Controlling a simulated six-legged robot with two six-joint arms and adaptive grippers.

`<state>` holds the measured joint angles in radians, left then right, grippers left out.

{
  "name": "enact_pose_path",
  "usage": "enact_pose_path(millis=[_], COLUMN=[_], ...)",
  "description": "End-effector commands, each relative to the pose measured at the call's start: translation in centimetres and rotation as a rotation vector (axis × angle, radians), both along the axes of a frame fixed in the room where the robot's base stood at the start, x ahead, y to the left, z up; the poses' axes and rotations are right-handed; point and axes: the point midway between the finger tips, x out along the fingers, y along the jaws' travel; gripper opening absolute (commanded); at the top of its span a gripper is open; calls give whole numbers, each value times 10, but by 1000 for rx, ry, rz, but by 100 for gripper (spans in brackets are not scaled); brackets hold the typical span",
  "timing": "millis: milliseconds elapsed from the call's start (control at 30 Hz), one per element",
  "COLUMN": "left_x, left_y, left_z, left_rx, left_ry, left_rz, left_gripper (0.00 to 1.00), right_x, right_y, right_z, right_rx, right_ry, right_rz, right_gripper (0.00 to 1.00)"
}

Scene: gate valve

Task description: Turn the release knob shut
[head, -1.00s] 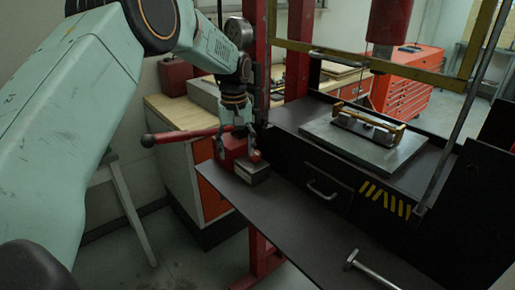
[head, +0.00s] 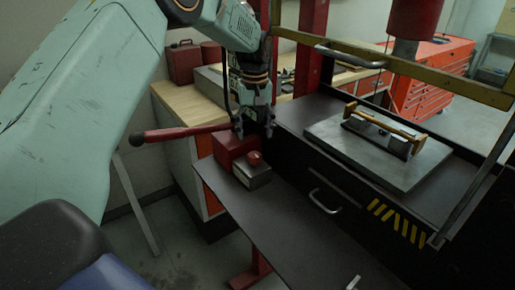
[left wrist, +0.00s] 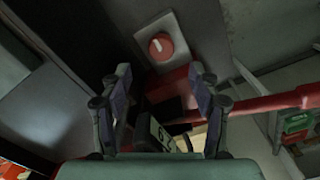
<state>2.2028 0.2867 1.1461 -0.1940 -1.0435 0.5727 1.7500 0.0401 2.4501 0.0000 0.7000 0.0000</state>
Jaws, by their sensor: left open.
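The release knob (head: 254,158) is a small red knob on a pale grey block (head: 254,177) at the front of the red pump body (head: 230,148). In the left wrist view the knob (left wrist: 160,46) is round with a light mark on its face, and its block is in full view. My left gripper (head: 254,130) is above the knob, open and apart from it. In the left wrist view its two spread fingers (left wrist: 160,76) point toward the knob, with nothing between the tips. My right gripper is not in view.
A red lever (head: 180,133) sticks out left from the pump. A dark shelf (head: 270,215) lies below. The press bed with a metal plate (head: 350,150) stands to the right, a yellow beam (head: 380,62) crossing above. A wooden-topped bench (head: 185,98) is behind.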

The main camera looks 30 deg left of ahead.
Motion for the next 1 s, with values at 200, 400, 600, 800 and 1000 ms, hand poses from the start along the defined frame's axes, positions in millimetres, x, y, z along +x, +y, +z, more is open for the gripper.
enact_pose_path(millis=[200, 400, 600, 800, 1000], left_x=[-5, -5, -3, -1, 0], left_y=[0, 1, 2, 2, 2], left_z=[-29, -59, -74, -76, -76], left_rx=[0, 0, -1, 0, 0], left_ry=[6, 4, 2, 1, 1], left_rz=[0, -1, -1, -1, -1], left_gripper=[62, 62, 62, 62, 52], right_x=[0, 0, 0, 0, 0], right_y=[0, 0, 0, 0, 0], right_z=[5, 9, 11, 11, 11], right_rx=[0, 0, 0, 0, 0], right_ry=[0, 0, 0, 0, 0], right_rz=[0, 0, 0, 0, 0], right_gripper=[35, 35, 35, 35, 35])
